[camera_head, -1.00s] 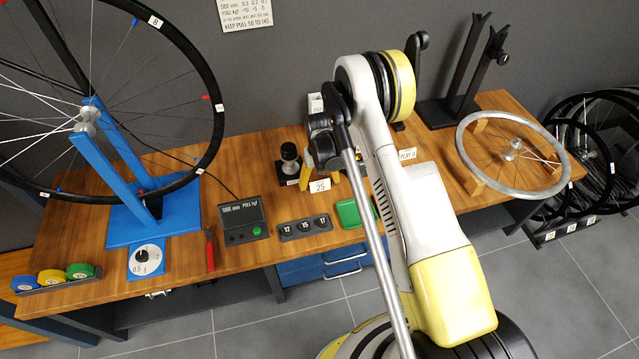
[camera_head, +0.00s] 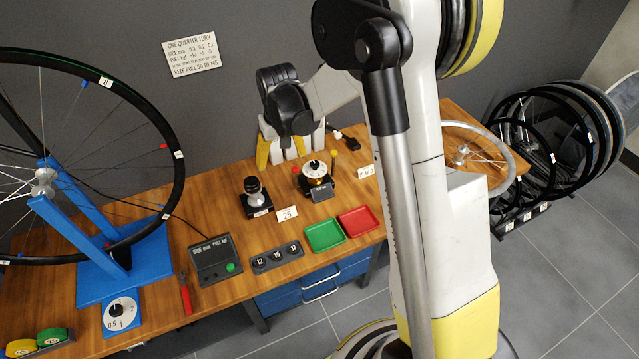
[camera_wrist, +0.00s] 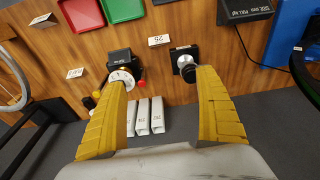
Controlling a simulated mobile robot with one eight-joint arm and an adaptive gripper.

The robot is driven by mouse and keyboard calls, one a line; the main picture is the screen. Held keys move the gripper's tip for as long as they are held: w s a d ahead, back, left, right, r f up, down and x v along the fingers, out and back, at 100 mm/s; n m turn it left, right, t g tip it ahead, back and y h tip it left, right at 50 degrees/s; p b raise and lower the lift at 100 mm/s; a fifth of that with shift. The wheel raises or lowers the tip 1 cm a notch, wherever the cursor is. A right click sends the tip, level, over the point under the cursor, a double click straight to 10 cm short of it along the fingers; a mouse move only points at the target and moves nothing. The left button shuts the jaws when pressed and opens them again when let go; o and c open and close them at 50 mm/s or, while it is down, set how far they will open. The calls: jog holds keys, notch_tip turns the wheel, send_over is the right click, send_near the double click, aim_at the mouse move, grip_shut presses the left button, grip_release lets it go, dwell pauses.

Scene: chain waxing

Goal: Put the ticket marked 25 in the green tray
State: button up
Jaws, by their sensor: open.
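The small white ticket marked 25 (camera_head: 287,213) stands on the wooden bench, just right of a black knobbed stand (camera_head: 256,197). It also shows in the wrist view (camera_wrist: 159,40), appearing upside down. The green tray (camera_head: 325,234) lies in front and to the right of the ticket, and looks empty; part of it shows at the top of the wrist view (camera_wrist: 122,10). My gripper (camera_head: 281,150) is behind the ticket, toward the wall. In the wrist view its yellow fingers (camera_wrist: 164,78) are wide apart with nothing between the tips; the ticket is beyond them.
A red tray (camera_head: 358,221) sits right of the green one. A dial gauge (camera_head: 315,172) and another white ticket (camera_head: 366,172) are behind the trays. A block numbered 12, 15, 17 (camera_head: 277,257) lies left of the green tray. White boxes (camera_wrist: 150,116) stand near the fingers.

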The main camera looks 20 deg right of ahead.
jog(key=s+r+t, duration=0.1)
jog(key=s+r, duration=0.4)
jog(key=r, duration=0.3)
jog(key=s+r+t, duration=0.2)
jog(key=s+r, duration=0.2)
jog(key=s, duration=0.6)
jog(key=s+r+t, duration=0.2)
jog(key=s+r, duration=0.2)
jog(key=s, duration=0.6)
jog(key=shift+d, duration=0.15)
jog(key=shift+o, duration=0.6)
jog(key=shift+s, duration=0.2)
jog(key=g, duration=0.6)
send_over(285, 210)
notch_tip(285, 210, down, 23)
jog(key=shift+g, duration=0.5)
jog(key=f, duration=0.8)
jog(key=f+b, duration=0.1)
jog(key=f, duration=0.7)
jog(key=shift+w+d+b, duration=0.1)
jog(key=shift+d+b, duration=0.1)
jog(key=shift+b, duration=0.1)
notch_tip(285, 210, down, 6)
jog(key=b, duration=0.3)
jog(key=shift+w+r, duration=0.15)
jog(key=shift+r, duration=0.25)
